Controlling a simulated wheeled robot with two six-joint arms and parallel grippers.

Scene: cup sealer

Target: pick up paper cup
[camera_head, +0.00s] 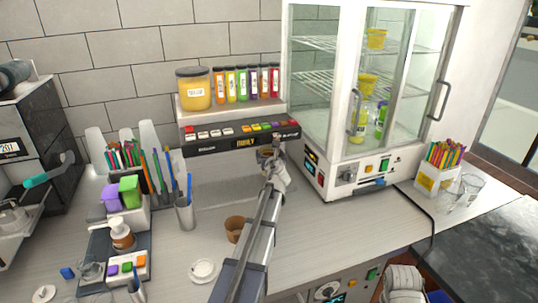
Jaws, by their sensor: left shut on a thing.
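A brown paper cup (234,228) stands upright on the counter, left of my left forearm, which covers part of its right side. My left gripper (268,154) is reached far forward, beyond this cup and apart from it. It is just below the front of the button panel (243,135). The gripper is shut on a small brownish thing, too small and too covered to identify.
A glass-doored cabinet (340,110) stands right of the gripper. A metal pen cup (185,214), a white round lid-like thing (203,271) and a bottle tray lie to the left. Clear glasses (472,185) stand at the right. The counter right of my arm is mostly clear.

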